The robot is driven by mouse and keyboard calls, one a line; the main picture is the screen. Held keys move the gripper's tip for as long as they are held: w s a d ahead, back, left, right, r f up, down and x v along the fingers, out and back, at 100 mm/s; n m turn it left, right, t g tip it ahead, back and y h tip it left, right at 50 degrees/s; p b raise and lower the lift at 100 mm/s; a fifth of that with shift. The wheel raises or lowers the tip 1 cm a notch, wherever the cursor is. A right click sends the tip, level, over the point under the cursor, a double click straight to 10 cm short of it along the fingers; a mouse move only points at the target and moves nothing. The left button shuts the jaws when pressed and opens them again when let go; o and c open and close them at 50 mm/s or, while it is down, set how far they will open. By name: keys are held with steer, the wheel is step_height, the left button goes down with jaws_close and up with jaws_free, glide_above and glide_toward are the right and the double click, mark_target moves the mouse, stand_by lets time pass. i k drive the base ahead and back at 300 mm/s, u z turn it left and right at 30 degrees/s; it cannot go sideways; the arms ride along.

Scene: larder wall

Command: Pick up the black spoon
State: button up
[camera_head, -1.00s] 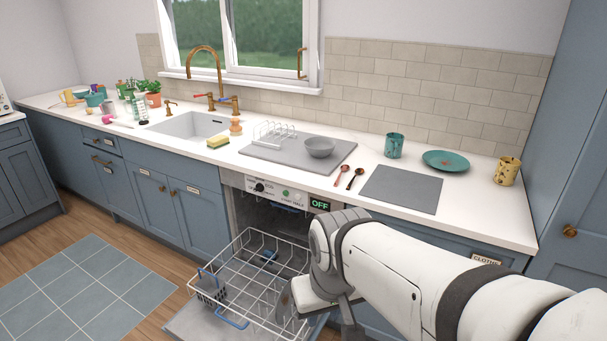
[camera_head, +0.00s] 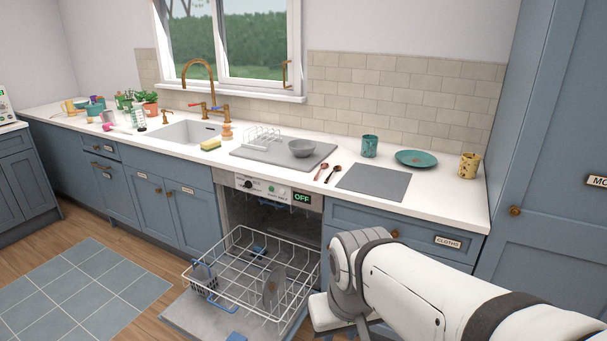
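Two small spoons lie side by side on the white counter, left of the grey mat. The right one is the darker, near-black spoon (camera_head: 333,173); the left one is a reddish-brown spoon (camera_head: 323,171). My gripper (camera_head: 343,329) is low in front of the counter, beside the open dishwasher, well below and apart from the spoons. Its fingers are mostly cut off by the bottom edge, so its opening does not show.
The dishwasher rack (camera_head: 250,283) is pulled out over the lowered door, with a grey item in it. On the counter are a grey mat (camera_head: 374,183), a grey bowl (camera_head: 302,148), a teal mug (camera_head: 369,146), a teal plate (camera_head: 416,158) and a yellow mug (camera_head: 468,165).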

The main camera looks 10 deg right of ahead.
mark_target(336, 168)
steer(key=z, duration=0.4)
steer(key=i, duration=1.5)
steer(key=z, duration=0.15)
steer(key=k, duration=0.55)
steer(key=u, duration=2.8)
steer(key=k, duration=0.75)
steer(key=z, duration=0.75)
